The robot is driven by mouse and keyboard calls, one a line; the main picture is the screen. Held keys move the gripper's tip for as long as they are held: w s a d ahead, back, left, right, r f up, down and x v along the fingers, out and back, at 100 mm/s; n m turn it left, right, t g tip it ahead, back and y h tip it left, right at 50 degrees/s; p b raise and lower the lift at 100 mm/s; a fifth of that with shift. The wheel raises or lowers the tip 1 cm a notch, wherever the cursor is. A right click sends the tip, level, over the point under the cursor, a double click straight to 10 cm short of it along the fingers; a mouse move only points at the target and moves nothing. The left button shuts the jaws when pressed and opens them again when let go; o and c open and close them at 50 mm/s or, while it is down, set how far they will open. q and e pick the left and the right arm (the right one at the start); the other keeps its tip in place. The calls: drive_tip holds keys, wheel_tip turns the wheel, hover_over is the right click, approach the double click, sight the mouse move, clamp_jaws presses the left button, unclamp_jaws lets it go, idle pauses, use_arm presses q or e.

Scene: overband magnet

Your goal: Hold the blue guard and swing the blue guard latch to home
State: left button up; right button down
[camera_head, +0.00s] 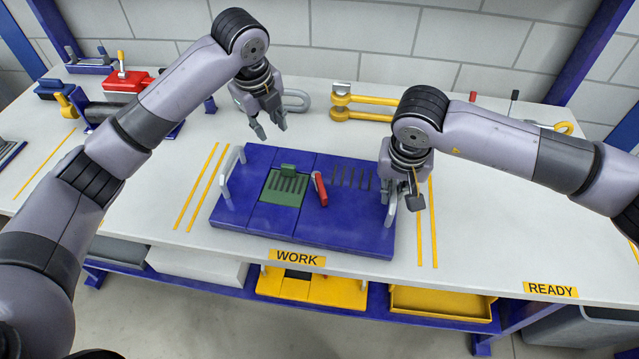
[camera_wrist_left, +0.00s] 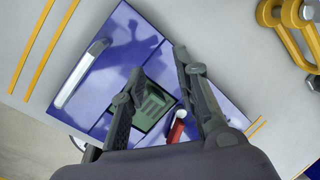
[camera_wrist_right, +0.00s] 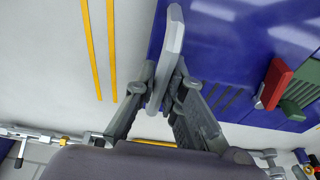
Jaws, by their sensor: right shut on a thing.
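The blue guard (camera_head: 335,226) is a flat blue plate on the bench by the WORK label, with a grey bar handle at each end. The blue guard latch appears to be the red lever (camera_head: 320,188) near its middle, tilted beside a green slotted piece (camera_head: 283,187). The lever also shows in the right wrist view (camera_wrist_right: 272,85). My right gripper (camera_head: 403,207) is shut on the guard's right grey handle (camera_wrist_right: 172,45). My left gripper (camera_head: 269,131) is open and empty above the guard's back edge. In the left wrist view its fingers (camera_wrist_left: 156,70) are spread over the guard.
Yellow shackle-like parts (camera_head: 365,107) lie at the back of the bench. A red block (camera_head: 123,81) and dark parts stand at the back left. Yellow stripes mark both sides of the guard. The bench right of the guard is clear.

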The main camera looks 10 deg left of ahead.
use_arm(q)
drive_tip(key=s+d+r+m+g, duration=0.1)
drive_tip(key=s+d+m, duration=0.25)
drive_tip(key=d, duration=0.35)
drive_tip(key=m+g, duration=0.2)
drive_tip(key=m, duration=0.1)
hover_over(323, 190)
drive_tip(key=shift+r+n, duration=0.2)
drive_tip(key=shift+n, duration=0.05)
drive_tip(key=shift+s+f, duration=0.1)
drive_tip(key=shift+f, duration=0.35)
wheel_tip(323, 190, down, 8)
drive_tip(key=shift+f, duration=0.1)
drive_tip(key=shift+c, duration=0.5)
clamp_jaws()
